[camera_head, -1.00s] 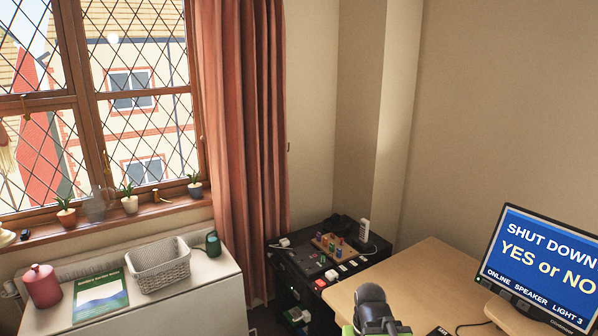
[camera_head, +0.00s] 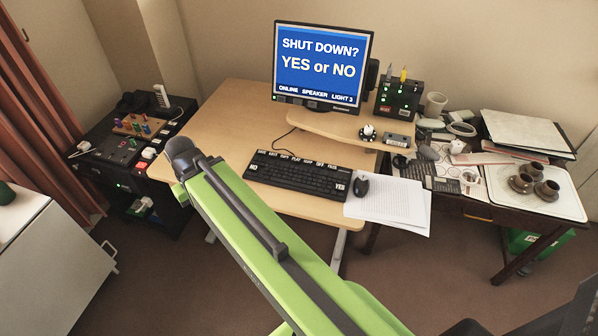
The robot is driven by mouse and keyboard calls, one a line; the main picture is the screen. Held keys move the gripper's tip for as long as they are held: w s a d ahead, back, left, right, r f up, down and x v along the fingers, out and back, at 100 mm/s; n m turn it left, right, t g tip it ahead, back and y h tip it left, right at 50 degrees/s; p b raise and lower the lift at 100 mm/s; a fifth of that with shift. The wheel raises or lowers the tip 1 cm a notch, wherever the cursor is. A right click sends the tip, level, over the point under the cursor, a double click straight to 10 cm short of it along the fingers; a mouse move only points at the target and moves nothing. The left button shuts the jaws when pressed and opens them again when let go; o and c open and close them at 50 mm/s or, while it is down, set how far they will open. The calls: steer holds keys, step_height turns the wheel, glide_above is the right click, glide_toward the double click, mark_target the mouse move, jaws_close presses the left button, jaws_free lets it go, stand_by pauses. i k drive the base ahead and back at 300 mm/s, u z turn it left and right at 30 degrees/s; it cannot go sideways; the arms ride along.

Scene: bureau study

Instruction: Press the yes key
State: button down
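The yes key (camera_head: 339,187) is a labelled key at the lower right corner of the black keyboard (camera_head: 297,176). The keyboard lies near the front edge of the wooden desk (camera_head: 225,125). A NO label shows at its left end. The monitor (camera_head: 322,66) reads "SHUT DOWN? YES or NO". My green arm crosses the lower middle of the view, its dark end left of the keyboard. I do not see gripper fingers, and nothing covers the yes key.
A black mouse (camera_head: 361,185) and white papers (camera_head: 389,205) lie right of the keyboard. A side table (camera_head: 476,208) at right holds a tray with brown cups (camera_head: 532,182). A black cabinet (camera_head: 124,150) with a control panel stands left of the desk. Bare floor shows in front.

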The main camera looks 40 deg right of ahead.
mark_target(339, 188)
steer(key=z, duration=0.9)
steer(key=k, duration=0.55)
steer(key=z, duration=0.5)
steer(key=i, duration=0.5)
steer(key=z, duration=0.05)
